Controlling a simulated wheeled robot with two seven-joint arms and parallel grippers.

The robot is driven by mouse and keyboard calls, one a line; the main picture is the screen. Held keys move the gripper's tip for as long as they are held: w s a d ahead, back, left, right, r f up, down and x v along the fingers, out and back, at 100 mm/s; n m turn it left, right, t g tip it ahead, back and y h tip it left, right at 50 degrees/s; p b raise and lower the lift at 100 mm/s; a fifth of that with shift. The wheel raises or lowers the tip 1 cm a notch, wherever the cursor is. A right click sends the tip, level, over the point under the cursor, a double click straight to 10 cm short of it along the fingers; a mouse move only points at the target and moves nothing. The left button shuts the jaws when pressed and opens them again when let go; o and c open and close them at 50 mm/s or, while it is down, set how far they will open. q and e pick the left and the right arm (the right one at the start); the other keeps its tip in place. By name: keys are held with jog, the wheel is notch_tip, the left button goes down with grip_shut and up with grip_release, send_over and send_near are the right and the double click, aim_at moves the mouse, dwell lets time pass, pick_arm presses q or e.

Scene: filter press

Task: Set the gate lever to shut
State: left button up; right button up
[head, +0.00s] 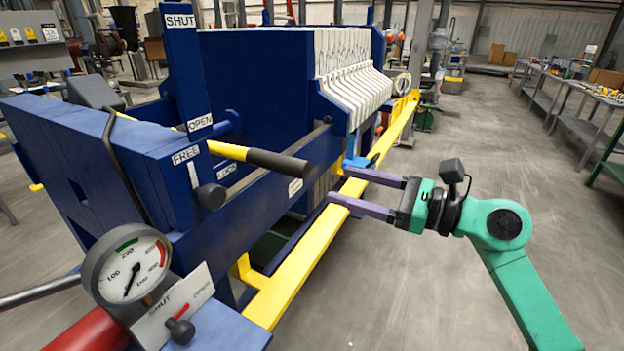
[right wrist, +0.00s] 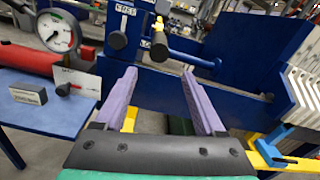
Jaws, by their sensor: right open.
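The gate lever is a yellow bar with a black grip (head: 276,163), sticking out level from the blue post beside the OPEN label (head: 200,123). The SHUT label (head: 180,21) is at the top of that post. In the right wrist view the lever (right wrist: 182,54) shows beyond the fingertips, its black grip end toward the camera. My right gripper (head: 338,182) is open and empty, to the right of the grip and apart from it, its purple fingers pointing left. It also shows in the right wrist view (right wrist: 159,75). My left gripper is not in view.
A black knob (head: 210,196) sits below a FREE label. A pressure gauge (head: 128,265) and a small plate (head: 172,312) with SHUT and OPEN marks stand at front left. A yellow rail (head: 300,275) runs along the press below my right gripper. Open floor lies to the right.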

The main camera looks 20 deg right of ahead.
aim_at(313, 169)
jog(key=w+a+p, duration=0.1)
jog(key=w+a+r+p, duration=0.1)
jog(key=w+a, duration=0.1)
jog(key=w+a+p, duration=0.2)
jog(key=shift+r, duration=0.4)
jog(key=x, duration=0.2)
jog(key=p+x, duration=0.1)
jog(key=x, duration=0.1)
jog(key=p+x, duration=0.1)
jog(key=x, duration=0.1)
jog(key=shift+w+d+f, duration=0.1)
jog(key=shift+d+f, duration=0.1)
jog(key=shift+f, duration=0.15)
jog(key=shift+w+a+f, duration=0.2)
jog(key=shift+w+a, duration=0.1)
jog(key=shift+a, duration=0.05)
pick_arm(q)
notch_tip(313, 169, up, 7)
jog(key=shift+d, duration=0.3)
pick_arm(e)
jog(key=shift+s, duration=0.1)
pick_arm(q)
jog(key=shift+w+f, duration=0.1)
pick_arm(e)
grip_shut()
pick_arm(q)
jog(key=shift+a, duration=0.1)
